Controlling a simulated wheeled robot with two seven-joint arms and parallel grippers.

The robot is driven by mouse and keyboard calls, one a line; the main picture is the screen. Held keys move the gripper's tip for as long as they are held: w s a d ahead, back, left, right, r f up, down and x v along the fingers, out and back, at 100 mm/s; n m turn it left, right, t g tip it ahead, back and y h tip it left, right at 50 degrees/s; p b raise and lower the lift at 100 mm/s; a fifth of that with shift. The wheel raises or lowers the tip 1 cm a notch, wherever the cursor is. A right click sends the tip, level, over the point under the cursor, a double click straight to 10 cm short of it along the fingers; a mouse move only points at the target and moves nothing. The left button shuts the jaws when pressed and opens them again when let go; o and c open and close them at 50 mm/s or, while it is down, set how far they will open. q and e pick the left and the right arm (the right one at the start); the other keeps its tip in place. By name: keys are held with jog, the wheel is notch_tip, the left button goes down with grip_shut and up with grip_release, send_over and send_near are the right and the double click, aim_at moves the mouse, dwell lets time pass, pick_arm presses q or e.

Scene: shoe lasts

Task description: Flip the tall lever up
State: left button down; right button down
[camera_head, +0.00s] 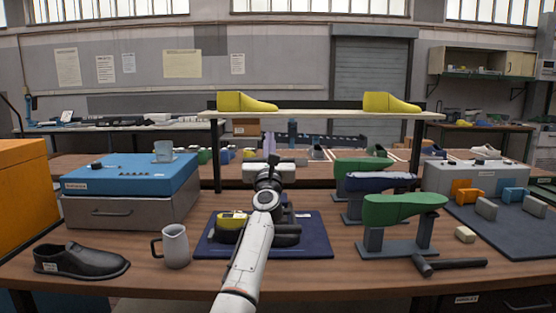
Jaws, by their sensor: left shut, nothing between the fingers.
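My left arm reaches up from the bottom middle, and my left gripper (271,162) is at its far end, above the back part of the dark blue mat (315,245). It is shut and empty. A black device (287,234) sits on the mat, partly hidden behind my arm, with a yellow last (232,219) beside it. I cannot clearly make out a tall lever; part of the device is covered by my arm. A blue-topped box (130,172) at the left carries small dark knobs and an upright grey-blue piece (163,151). My right gripper is not in view.
A grey mug (175,247) and a black shoe (80,262) stand at the front left. Green lasts on stands (403,209) and a hammer (450,264) are at the right. A shelf (320,114) with two yellow lasts spans the back.

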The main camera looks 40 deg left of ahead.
pick_arm(q)
jog(key=shift+s+a, duration=0.15)
jog(key=shift+s, duration=0.05)
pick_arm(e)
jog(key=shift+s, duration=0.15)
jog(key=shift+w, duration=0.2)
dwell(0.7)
